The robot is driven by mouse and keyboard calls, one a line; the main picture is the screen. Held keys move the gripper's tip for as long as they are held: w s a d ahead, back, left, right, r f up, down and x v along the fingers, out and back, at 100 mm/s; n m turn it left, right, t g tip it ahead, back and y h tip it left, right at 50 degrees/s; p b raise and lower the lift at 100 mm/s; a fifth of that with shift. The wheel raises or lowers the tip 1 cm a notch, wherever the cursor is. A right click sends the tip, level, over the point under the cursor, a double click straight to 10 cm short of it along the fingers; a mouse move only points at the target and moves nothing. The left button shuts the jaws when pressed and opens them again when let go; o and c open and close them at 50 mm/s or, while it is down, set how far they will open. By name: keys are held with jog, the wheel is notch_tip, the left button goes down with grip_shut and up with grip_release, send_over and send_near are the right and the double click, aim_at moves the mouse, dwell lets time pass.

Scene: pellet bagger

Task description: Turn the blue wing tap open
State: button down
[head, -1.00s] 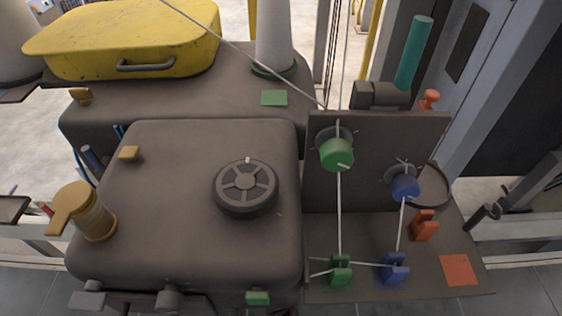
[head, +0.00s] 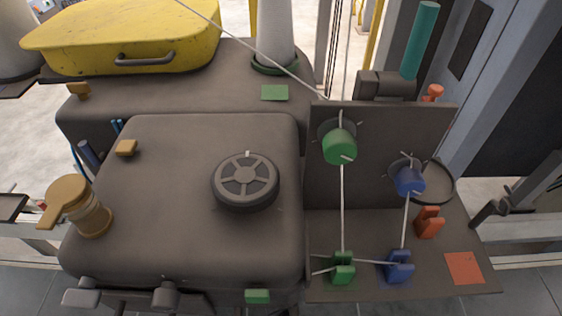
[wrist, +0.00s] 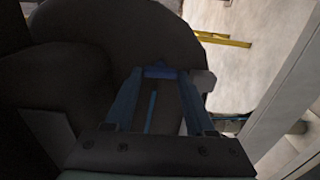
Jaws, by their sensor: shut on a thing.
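The blue wing tap (wrist: 160,72) shows in the wrist view as a small dark blue bar between my fingertips. My gripper (wrist: 161,76) is shut on it, with one finger on each side. The picture is dark there, so the tap's exact turn angle cannot be told. A thin blue strip (wrist: 152,111) shows between the fingers, below the bar. My gripper is not visible in the head view, and I cannot pick out the tap there with certainty.
A large dark rounded body (wrist: 110,22) lies beyond the fingers, with pale floor (wrist: 216,75) to its right. The head view shows a grey machine with a round spoked wheel (head: 246,181), an orange-brown lever (head: 65,205), a green drum (head: 340,148) and a blue drum (head: 410,180).

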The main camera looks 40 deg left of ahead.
dwell(0.4)
jog(key=shift+c, duration=1.2)
grip_release()
jog(key=b+v, duration=0.2)
jog(key=v, duration=1.1)
